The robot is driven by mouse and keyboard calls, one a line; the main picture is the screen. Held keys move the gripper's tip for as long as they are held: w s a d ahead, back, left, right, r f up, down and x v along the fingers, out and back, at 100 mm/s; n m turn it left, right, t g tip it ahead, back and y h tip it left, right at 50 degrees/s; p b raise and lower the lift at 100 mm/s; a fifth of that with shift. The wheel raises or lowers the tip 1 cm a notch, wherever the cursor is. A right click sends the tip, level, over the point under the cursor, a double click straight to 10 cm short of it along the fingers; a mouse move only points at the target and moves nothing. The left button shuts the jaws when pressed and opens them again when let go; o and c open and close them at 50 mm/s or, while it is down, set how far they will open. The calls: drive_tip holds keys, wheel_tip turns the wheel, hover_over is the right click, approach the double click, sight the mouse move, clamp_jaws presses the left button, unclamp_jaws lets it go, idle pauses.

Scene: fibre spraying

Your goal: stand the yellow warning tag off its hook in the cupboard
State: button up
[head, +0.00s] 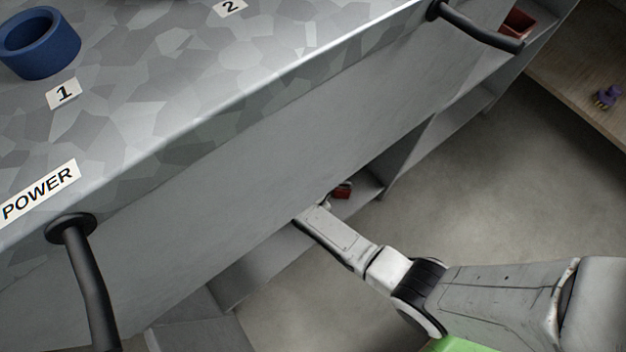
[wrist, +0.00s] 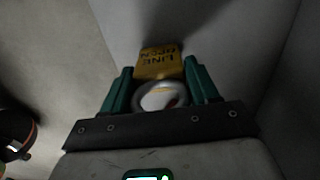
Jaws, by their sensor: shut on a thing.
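The yellow warning tag (wrist: 160,62), with dark lettering that reads upside down, shows in the wrist view at the tips of my gripper (wrist: 159,76). The green fingers are shut on it, one at each side. A white round piece (wrist: 165,97) sits between the fingers on the near side of the tag; I cannot tell whether it belongs to the tag. Grey cupboard walls surround it. In the head view my arm reaches into the open cupboard (head: 262,262) under the bench, and my gripper and the tag are hidden there. I cannot make out the hook.
A dark round object with an orange ring (wrist: 16,130) is at the wrist view's left edge. A small red thing (head: 343,190) lies in the cupboard beside my arm. The bench (head: 170,110) overhangs, with black handles (head: 90,280) projecting. Open floor (head: 450,190) lies to the right.

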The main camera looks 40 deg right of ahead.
drive_tip(key=shift+f, duration=0.2)
drive_tip(key=o, duration=1.1)
drive_tip(key=shift+r, duration=0.1)
wheel_tip(320, 180, up, 12)
drive_tip(key=p, duration=0.6)
drive_tip(key=shift+r, duration=0.15)
